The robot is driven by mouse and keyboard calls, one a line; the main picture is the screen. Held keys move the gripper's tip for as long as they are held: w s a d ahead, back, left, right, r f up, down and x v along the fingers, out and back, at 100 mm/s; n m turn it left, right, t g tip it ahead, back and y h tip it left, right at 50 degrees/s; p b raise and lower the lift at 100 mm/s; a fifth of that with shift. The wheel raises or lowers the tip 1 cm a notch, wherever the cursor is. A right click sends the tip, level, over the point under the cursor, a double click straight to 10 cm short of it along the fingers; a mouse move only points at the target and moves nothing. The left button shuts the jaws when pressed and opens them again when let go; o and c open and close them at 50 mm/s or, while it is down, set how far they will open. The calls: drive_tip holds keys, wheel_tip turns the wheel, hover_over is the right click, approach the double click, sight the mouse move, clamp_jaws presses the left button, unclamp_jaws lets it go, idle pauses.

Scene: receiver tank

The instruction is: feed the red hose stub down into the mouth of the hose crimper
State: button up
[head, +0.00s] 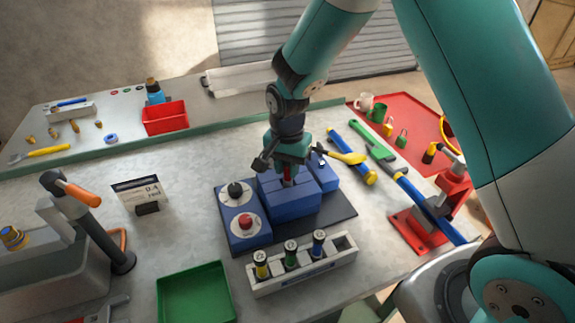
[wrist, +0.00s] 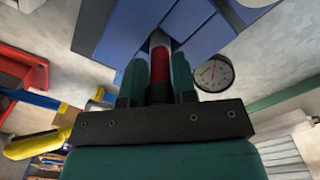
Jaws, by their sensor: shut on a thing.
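The red hose stub (wrist: 159,68) is upright between the fingers of my gripper (wrist: 158,80), which is shut on it. In the head view the stub (head: 287,174) shows as a small red piece below my gripper (head: 287,165). The blue hose crimper (head: 290,199) stands on a dark base plate, directly under the gripper. In the wrist view the stub's grey end points at the opening between the blue blocks of the crimper (wrist: 205,30). I cannot tell how far the tip is inside the mouth, as the fingers and blocks hide part of it.
A control box (head: 243,222) with a black knob and red button adjoins the crimper. A white rack (head: 303,267) holding yellow, green and blue stubs stands in front, beside a green tray (head: 196,294). A gauge (wrist: 213,73) is near the fingers. A red vise-like stand (head: 425,225) is at right.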

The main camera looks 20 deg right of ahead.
drive_tip(key=shift+f, duration=0.5)
drive_tip(key=o, duration=1)
drive_tip(key=shift+o, duration=0.2)
drive_tip(key=shift+r, duration=0.2)
wheel_tip(320, 180, up, 6)
drive_tip(key=p, duration=0.4)
drive_tip(key=shift+p, duration=0.3)
drive_tip(key=shift+f, duration=0.1)
